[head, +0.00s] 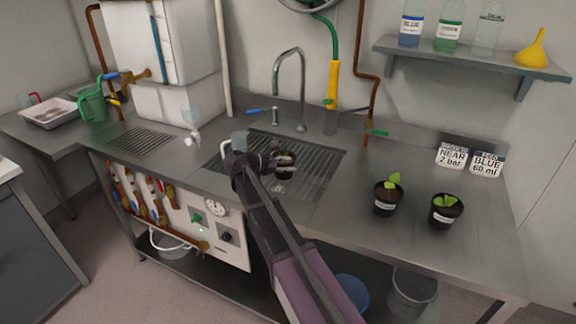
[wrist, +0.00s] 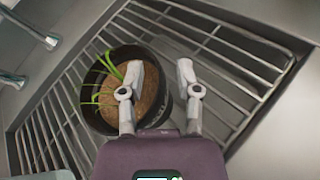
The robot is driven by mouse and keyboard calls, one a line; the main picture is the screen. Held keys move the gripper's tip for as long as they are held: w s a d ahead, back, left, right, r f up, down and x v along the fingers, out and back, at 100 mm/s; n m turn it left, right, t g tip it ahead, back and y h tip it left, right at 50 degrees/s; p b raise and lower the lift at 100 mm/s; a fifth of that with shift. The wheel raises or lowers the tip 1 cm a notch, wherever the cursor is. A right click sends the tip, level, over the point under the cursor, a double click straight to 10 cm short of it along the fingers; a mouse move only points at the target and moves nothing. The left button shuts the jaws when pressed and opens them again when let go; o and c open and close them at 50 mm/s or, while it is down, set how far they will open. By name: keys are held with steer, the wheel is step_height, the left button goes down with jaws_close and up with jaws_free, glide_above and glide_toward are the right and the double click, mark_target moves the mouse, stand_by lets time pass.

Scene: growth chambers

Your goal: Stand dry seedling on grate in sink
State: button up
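The dry seedling's pot (wrist: 165,95) is dark, with pale brown soil (wrist: 140,100) and thin, drooping green leaves (wrist: 108,75). It stands on the metal grate (wrist: 232,60) of the sink, as far as the wrist view shows. In the head view the pot (head: 284,174) is mostly hidden behind my gripper (head: 282,160), over the sink grate (head: 315,165). In the wrist view my gripper (wrist: 161,68) has its fingers apart. One finger is over the soil inside the rim, the other outside the pot's right wall. I see no firm contact with the wall.
Two potted seedlings, a left one (head: 386,200) and a right one (head: 445,212), stand on the counter right of the sink. A tap (head: 290,90) and a yellow-handled hose (head: 333,85) rise behind the sink. Signs (head: 470,160) lean at the back right. The front right counter is clear.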

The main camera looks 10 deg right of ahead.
steer(key=shift+r, duration=0.15)
steer(key=shift+a+r+p, duration=0.15)
steer(key=shift+a+p, duration=0.05)
steer(key=shift+p, duration=0.1)
steer(key=p+v, duration=0.3)
steer(key=v, duration=0.8)
steer(key=shift+a+p, duration=0.3)
steer(key=shift+p, duration=0.1)
